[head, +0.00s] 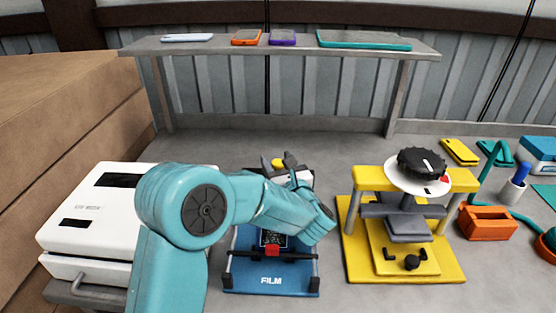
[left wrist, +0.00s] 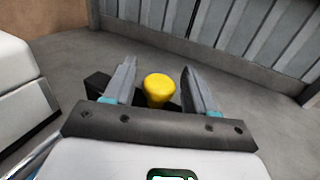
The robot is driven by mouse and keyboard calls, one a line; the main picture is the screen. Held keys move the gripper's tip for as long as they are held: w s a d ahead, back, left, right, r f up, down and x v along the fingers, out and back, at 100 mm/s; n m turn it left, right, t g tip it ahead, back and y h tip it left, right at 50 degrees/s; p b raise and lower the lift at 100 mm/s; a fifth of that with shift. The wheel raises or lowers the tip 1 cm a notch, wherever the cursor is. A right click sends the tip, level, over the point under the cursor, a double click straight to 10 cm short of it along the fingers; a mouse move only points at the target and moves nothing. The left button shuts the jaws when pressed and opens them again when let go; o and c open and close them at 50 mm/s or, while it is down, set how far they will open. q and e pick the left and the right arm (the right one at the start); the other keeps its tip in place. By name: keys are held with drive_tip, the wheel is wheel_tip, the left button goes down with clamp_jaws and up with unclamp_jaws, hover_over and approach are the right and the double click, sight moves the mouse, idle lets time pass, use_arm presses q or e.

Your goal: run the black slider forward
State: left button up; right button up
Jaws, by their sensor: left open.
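My left gripper (left wrist: 160,76) is open in the left wrist view, with one finger on each side of a yellow knob (left wrist: 159,88). Gaps show between the knob and both fingers. A black block (left wrist: 97,83) shows behind the left finger; I cannot tell whether it is the slider or how the knob joins it. In the head view the yellow knob (head: 277,162) shows just behind my left arm, beside the gripper (head: 287,168). The arm hides much of the blue FILM stand (head: 240,278), which has a black bar (head: 285,256) across its front. My right gripper is not in view.
A white machine (head: 75,215) stands left of my arm. A yellow press (head: 350,270) with a black dial (head: 421,162) stands to the right. A grey shelf (head: 225,46) spans the back. Orange and teal items lie at the far right. Bench behind the stand is clear.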

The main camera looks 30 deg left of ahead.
use_arm(q)
drive_tip(key=shift+c, duration=0.4)
clamp_jaws()
drive_tip(key=s+b, duration=0.1)
drive_tip(key=s+d+b, duration=0.1)
drive_tip(key=b, duration=0.1)
drive_tip(key=s+d+b, duration=0.1)
drive_tip(key=b, duration=0.1)
drive_tip(key=shift+s+f, duration=0.15)
drive_tip(key=shift+f, duration=0.25)
drive_tip(key=s+b, duration=0.1)
drive_tip(key=s+d+b, duration=0.2)
drive_tip(key=shift+s+d+r, duration=0.2)
drive_tip(key=shift+s+r, duration=0.1)
drive_tip(key=shift+s, duration=0.1)
drive_tip(key=shift+s+d+r+b, duration=0.1)
drive_tip(key=shift+s+d+b, duration=0.05)
drive_tip(key=shift+s+b, duration=0.15)
drive_tip(key=shift+r, duration=0.15)
drive_tip(key=shift+o, duration=0.4)
unclamp_jaws()
drive_tip(key=shift+s, duration=0.1)
drive_tip(key=shift+s+d, duration=0.1)
